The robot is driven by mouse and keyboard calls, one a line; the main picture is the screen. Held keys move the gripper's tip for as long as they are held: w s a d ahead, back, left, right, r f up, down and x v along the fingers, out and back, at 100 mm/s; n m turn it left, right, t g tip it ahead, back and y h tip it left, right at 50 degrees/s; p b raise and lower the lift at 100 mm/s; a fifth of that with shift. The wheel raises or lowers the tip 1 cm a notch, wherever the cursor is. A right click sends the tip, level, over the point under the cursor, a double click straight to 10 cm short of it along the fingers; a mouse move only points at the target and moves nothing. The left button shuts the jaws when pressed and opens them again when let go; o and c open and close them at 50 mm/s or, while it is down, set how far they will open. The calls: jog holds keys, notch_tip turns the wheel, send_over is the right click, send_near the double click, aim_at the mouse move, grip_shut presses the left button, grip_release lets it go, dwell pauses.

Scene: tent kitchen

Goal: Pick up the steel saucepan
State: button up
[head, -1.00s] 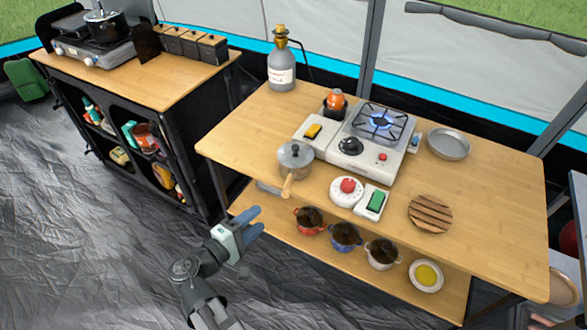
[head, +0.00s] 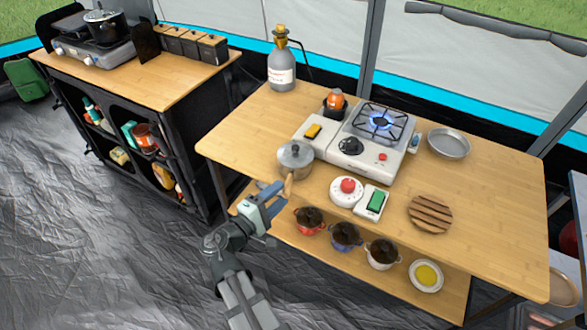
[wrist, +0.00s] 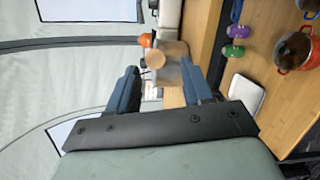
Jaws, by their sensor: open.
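The steel saucepan (head: 295,162) has a lid with a dark knob and a wooden handle (head: 289,187) that points toward the table's front edge. It stands on the wooden table left of the stove's front. My gripper (head: 274,191) is open at the front edge, with its blue fingers close to the handle. In the wrist view, my open gripper (wrist: 157,88) has the round wooden handle end (wrist: 155,60) between and beyond its fingertips. The pan body (wrist: 172,72) shows behind it, partly hidden. I cannot tell whether a finger touches the handle.
A lit gas stove (head: 362,140) stands behind and right of the pan. Small pots, including a red one (head: 309,220), stand on the shelf below. A gas bottle (head: 282,65) stands at the back left.

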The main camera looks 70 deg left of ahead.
aim_at(288, 183)
jog(key=shift+x, duration=2.6)
jog(key=shift+a, duration=0.1)
jog(key=shift+c, duration=0.4)
grip_shut()
